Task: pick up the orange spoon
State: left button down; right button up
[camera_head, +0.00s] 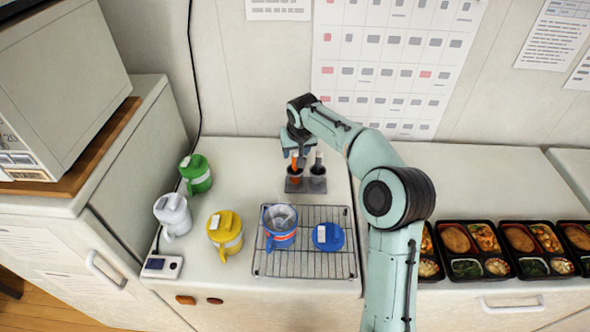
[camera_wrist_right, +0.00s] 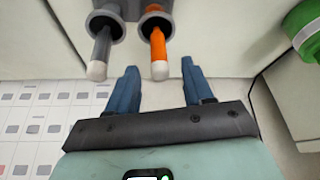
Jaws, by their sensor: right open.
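The orange spoon (camera_head: 295,161) stands upright in the left cup of a small dark holder (camera_head: 294,186) at the back of the counter. In the right wrist view the orange spoon (camera_wrist_right: 158,45) has a whitish tip and points toward my fingers. A dark grey spoon (camera_head: 318,160) stands in the other cup; it also shows in the right wrist view (camera_wrist_right: 101,52). My right gripper (camera_head: 297,150) is at the orange spoon's upper end. In the right wrist view my right gripper (camera_wrist_right: 158,78) is open, with its blue fingers on either side of the orange spoon's tip line. My left gripper is out of view.
A green jug (camera_head: 196,175), a white jug (camera_head: 173,215) and a yellow jug (camera_head: 226,234) stand to the left. A wire rack (camera_head: 305,265) in front bears a blue mug (camera_head: 280,226) and blue lid (camera_head: 328,237). Bento trays (camera_head: 473,278) line the right; the wall is close behind.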

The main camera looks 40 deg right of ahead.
aim_at(295, 156)
jog(key=x, duration=0.4)
jog(key=shift+f, duration=0.3)
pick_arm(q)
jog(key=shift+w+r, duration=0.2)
pick_arm(e)
grip_shut()
jog(key=shift+r, duration=0.1)
